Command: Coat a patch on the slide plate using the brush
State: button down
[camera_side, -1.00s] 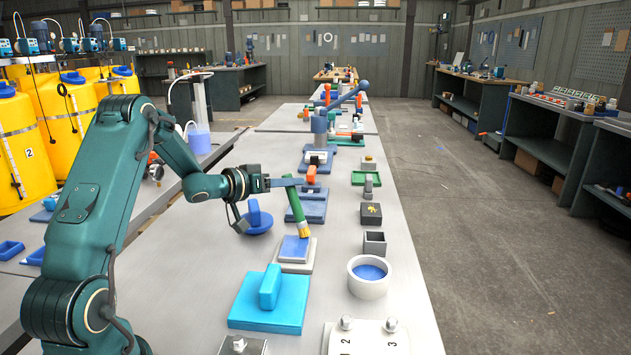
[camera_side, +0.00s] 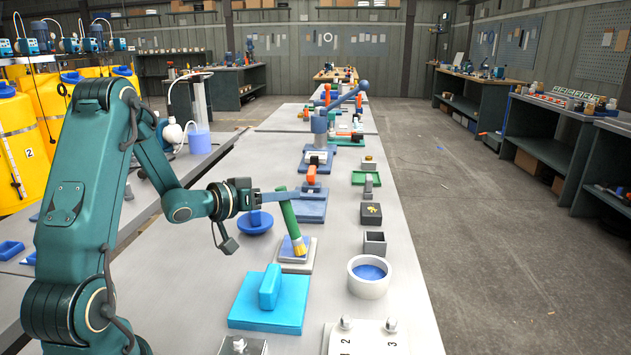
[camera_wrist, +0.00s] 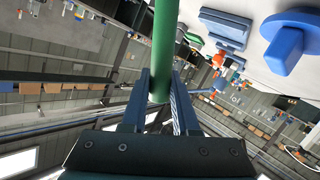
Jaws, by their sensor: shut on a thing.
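My gripper (camera_side: 279,196) is shut on the green handle of the brush (camera_side: 289,217). In the wrist view my gripper (camera_wrist: 162,92) has the green brush handle (camera_wrist: 165,40) between its two fingers. The brush leans, with its yellow bristles low and to the right, at the slide plate. The slide plate (camera_side: 285,251) is a blue square on a pale grey block. The bristles overlap the right part of the blue square in the side view; I cannot tell whether they touch it. A white round bowl with blue liquid (camera_side: 369,276) stands right of the plate.
A light-blue block with a handle (camera_side: 268,300) lies in front of the plate. A blue round lid with a knob (camera_side: 255,222) is behind left. A small grey open box (camera_side: 375,243) and a dark box (camera_side: 371,213) stand to the right.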

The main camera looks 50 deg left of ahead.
notch_tip(320, 180, up, 8)
jog(key=s+d, duration=0.1)
jog(key=shift+s+d, duration=0.2)
jog(key=shift+s, duration=0.05)
dwell(0.5)
dwell(0.5)
